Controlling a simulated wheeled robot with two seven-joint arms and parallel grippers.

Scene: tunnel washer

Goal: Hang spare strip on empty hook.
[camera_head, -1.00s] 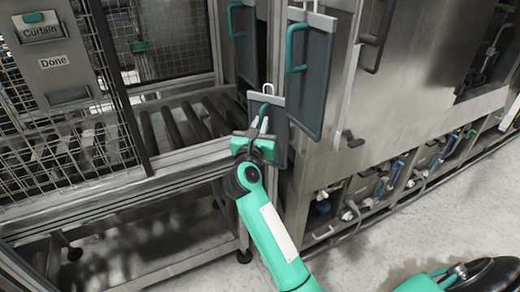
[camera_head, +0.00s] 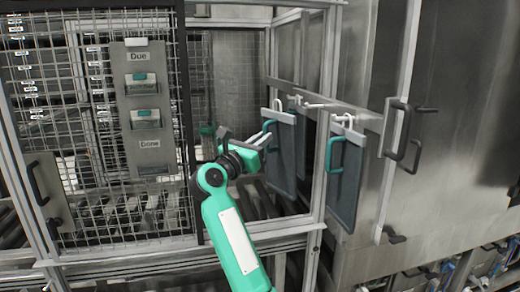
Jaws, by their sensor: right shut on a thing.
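My right gripper (camera_head: 262,141) is shut on the green handle of a dark grey strip (camera_head: 283,165). The strip hangs upright just right of the jaws, left of the cabinet's front post; the exact contact at the handle is small. A white hanger shows at the strip's top edge. Another grey strip (camera_head: 346,190) with a green handle hangs to the right, beyond the post. A pale hook bar (camera_head: 318,105) sticks out between the two strips' tops. Whether the held strip's hanger rests on a hook, I cannot tell. My left gripper is out of view.
A mesh panel (camera_head: 60,130) with a "Due" and "Done" card board (camera_head: 146,105) stands at left. A metal frame post (camera_head: 328,70) stands close right of the held strip. The steel washer housing (camera_head: 450,110) with dark handles fills the right.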

